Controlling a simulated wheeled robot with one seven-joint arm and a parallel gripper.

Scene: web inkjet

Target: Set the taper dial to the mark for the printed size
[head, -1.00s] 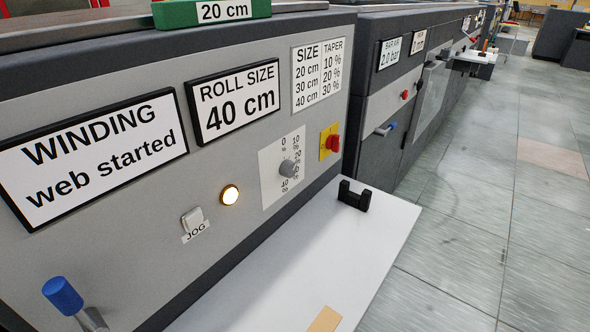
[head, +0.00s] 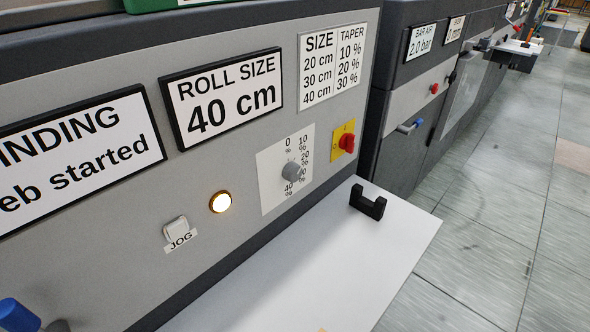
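The taper dial (head: 293,171) is a grey knob on a white scale plate (head: 270,182) on the machine's front panel. Its marks run from 0 % at the top through 10 % and 20 % on the right to 40 % at the bottom; the knob partly covers the lower right marks. I cannot tell which mark it points at. The roll size sign (head: 222,97) reads 40 cm. The size and taper table (head: 332,65) pairs 20 cm with 10 %, 30 cm with 20 % and 40 cm with 30 %. My gripper is not in view.
A red switch on a yellow plate (head: 343,141) sits right of the dial. A lit amber lamp (head: 220,202) and the JOG button (head: 176,229) are to its left. A white shelf (head: 330,255) juts out below, bearing a black U-shaped holder (head: 368,204). Open floor lies right.

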